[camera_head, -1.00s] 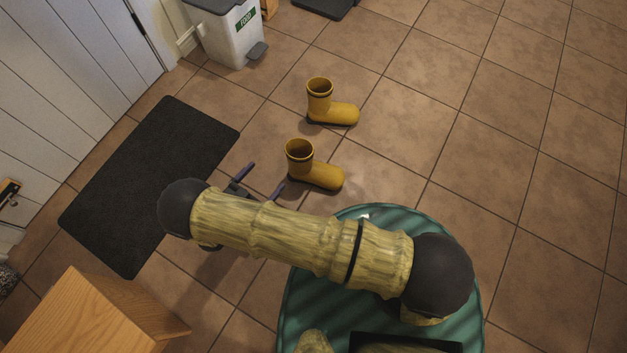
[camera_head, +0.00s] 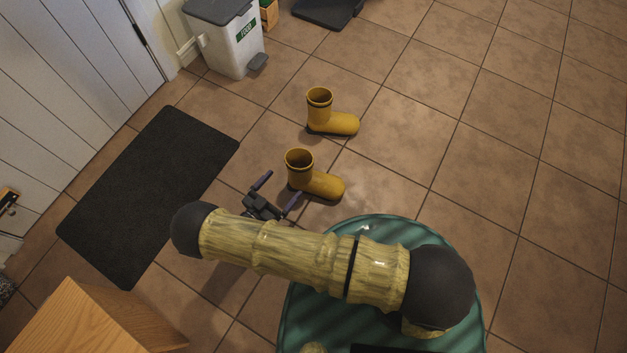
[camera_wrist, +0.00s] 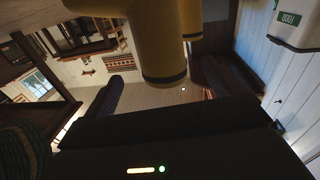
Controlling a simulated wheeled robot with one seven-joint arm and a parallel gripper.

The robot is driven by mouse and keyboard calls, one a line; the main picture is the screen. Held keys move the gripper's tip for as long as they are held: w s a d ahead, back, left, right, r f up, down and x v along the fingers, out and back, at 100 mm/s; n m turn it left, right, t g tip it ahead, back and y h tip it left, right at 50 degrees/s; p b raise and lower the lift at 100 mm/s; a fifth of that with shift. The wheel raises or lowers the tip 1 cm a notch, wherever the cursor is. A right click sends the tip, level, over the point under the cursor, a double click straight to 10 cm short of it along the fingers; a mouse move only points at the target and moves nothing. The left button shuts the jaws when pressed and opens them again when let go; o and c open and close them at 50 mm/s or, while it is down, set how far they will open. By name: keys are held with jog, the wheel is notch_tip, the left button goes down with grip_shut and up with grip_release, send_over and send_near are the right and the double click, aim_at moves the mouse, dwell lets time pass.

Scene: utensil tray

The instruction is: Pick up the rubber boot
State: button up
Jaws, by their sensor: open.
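Two yellow rubber boots stand upright on the tiled floor in the head view. The nearer boot (camera_head: 316,181) is just beyond my gripper, and the farther boot (camera_head: 333,118) stands behind it. My gripper (camera_head: 277,188) is open, with its two dark fingers spread on the near left side of the nearer boot. Nothing is between the fingers. In the wrist view, a yellow boot (camera_wrist: 155,45) with a dark band at its rim fills the upper middle, and part of the other boot shows behind it.
A black mat (camera_head: 150,195) lies left of the boots by the white door. A white bin marked FOOD (camera_head: 236,45) stands at the back left. A wooden furniture corner (camera_head: 85,318) is at the lower left. Floor to the right is clear.

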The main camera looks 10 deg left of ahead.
aim_at(293, 174)
jog(key=p+x, duration=0.1)
jog(key=x, duration=0.4)
jog(key=shift+w+d, duration=0.15)
jog(key=shift+w, duration=0.2)
jog(key=shift+p+x, duration=0.45)
jog(key=shift+x, duration=2.15)
jog(key=shift+f, duration=0.1)
jog(key=c, duration=1.6)
